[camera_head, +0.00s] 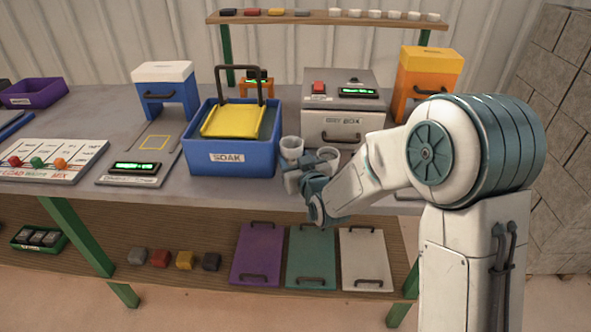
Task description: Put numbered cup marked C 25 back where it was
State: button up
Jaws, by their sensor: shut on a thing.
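My gripper (307,168) is at the front edge of the table, just right of the blue SOAK tub. It is shut on a light grey cup (291,147), which it holds upright beside the tub's right wall. The fingers and wrist hide part of the cup, and I cannot read a mark on it. A second pale cup (328,153) shows just behind the gripper, in front of the grey box; its lower part is hidden. Several small white cups (374,14) stand in a row on the high back shelf, too small to read.
The blue SOAK tub (232,165) holds a yellow tray (232,118) with a dark handle. The grey DRY BOX (345,110) stands behind my gripper. An orange press (428,72) stands back right, a white-and-blue one (165,85) back left. Coloured boards (310,255) lean below.

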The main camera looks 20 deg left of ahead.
jog(key=shift+f, duration=1.5)
jog(key=shift+f, duration=0.1)
jog(key=shift+f+b, duration=0.1)
jog(key=shift+b, duration=0.2)
jog(key=o, duration=0.8)
jog(key=shift+o, duration=0.2)
jog(key=shift+r+p, duration=0.25)
jog(key=shift+p, duration=0.1)
jog(key=b+v, duration=0.1)
jog(key=v, duration=1.1)
